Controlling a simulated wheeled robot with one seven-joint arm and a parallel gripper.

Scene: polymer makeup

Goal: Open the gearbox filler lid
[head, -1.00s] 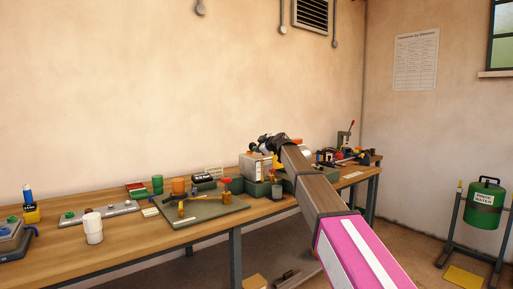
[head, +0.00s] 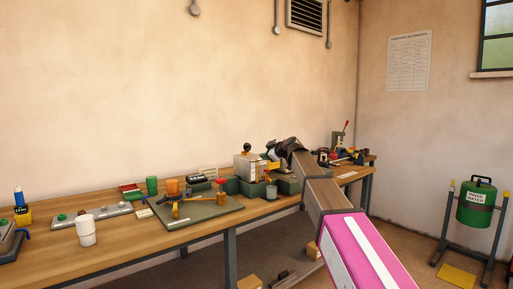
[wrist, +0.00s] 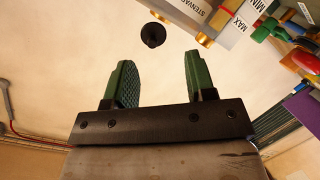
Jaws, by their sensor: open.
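A pale box (head: 247,168), likely the gearbox, stands on the far part of the bench in the head view. A dark ball knob (head: 247,147) shows above it. In the wrist view the labelled box (wrist: 228,18), with MAX and MIN marks, is at the upper right. A dark round knob (wrist: 153,36) shows beyond the gap between my fingertips, apart from them; I cannot tell for sure that it is the filler lid's knob. My gripper (wrist: 157,82) is open and empty, with green ribbed fingers. In the head view the fingers are not clearly seen.
The wooden bench (head: 110,253) runs along the wall. A green water drum (head: 476,204) hangs in a stand at the right. A wall chart (head: 408,61) hangs behind.

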